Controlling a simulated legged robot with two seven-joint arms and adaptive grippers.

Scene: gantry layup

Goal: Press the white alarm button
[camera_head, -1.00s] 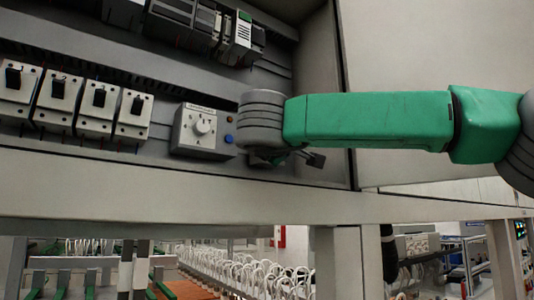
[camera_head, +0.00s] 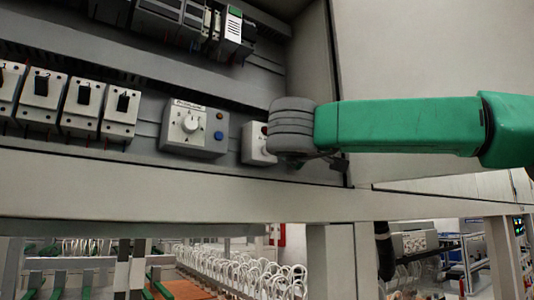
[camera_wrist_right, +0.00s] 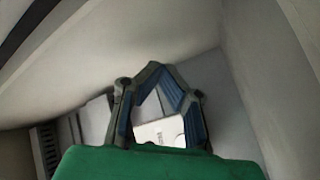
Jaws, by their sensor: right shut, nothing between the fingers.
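A small white box (camera_head: 253,146) with a dark red spot near its top edge sits low in the cabinet, right of the dial box. My right wrist hides most of it, and I cannot tell whether this is the alarm button. A white box face (camera_wrist_right: 160,131) with small dark lettering shows between the fingers in the right wrist view. In the wrist view the right gripper (camera_wrist_right: 170,78) is shut and empty, with blue-lined fingers. My left gripper is not in view.
A grey box with a white dial (camera_head: 190,124) and a blue button (camera_head: 218,135) stands left of the white box. Several breakers (camera_head: 82,106) line the left. The cabinet's front ledge (camera_head: 180,187) runs below, and its side wall (camera_head: 315,90) stands close right.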

